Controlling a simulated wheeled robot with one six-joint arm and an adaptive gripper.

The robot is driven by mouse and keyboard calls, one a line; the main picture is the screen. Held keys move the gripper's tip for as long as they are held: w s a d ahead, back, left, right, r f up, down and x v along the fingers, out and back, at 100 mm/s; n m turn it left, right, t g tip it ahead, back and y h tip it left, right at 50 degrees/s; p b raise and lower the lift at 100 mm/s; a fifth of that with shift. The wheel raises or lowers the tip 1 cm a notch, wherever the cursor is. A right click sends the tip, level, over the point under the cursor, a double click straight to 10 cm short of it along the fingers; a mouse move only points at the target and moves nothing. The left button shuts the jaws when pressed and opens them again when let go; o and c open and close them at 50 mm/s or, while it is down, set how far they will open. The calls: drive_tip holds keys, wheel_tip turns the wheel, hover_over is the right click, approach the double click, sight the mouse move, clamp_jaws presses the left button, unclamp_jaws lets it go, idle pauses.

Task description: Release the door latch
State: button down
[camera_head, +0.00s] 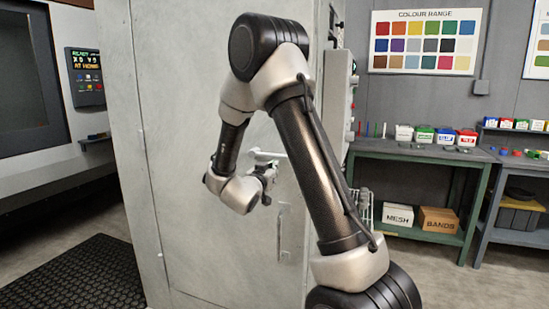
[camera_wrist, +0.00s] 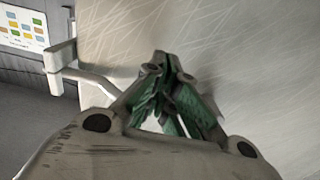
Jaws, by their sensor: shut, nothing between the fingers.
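The booth door (camera_head: 180,150) is a tall pale grey panel and looks shut. A light metal latch lever (camera_head: 268,155) sticks out from it, partly hidden by my arm. In the wrist view the latch (camera_wrist: 60,68) is at the left, with a bar running right towards my fingers. My gripper (camera_head: 268,180) is close below the lever in the head view. In the wrist view my gripper (camera_wrist: 165,65) has its green-padded fingers together, with nothing between them, in front of the scratched door. I cannot tell whether they touch the latch bar.
A pull handle (camera_head: 284,235) is lower on the door. A machine with a control screen (camera_head: 86,78) stands left, with a black mat (camera_head: 75,275) on the floor. A green bench (camera_head: 430,155) with small boxes stands right, under a colour chart (camera_head: 424,42).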

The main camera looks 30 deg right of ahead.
idle(0.6)
wheel_tip(320, 180, up, 12)
idle(1.0)
drive_tip(key=shift+w+a+r, duration=0.75)
drive_tip(key=shift+w+r, duration=0.05)
drive_tip(key=shift+w, duration=0.15)
drive_tip(key=shift+w+a+r, duration=0.7)
drive_tip(key=shift+w+r, duration=0.1)
drive_tip(key=shift+w, duration=0.1)
drive_tip(key=s+d+v, duration=0.1)
drive_tip(key=v, duration=0.9)
drive_tip(key=shift+s+d, duration=0.15)
drive_tip(key=shift+s, duration=0.2)
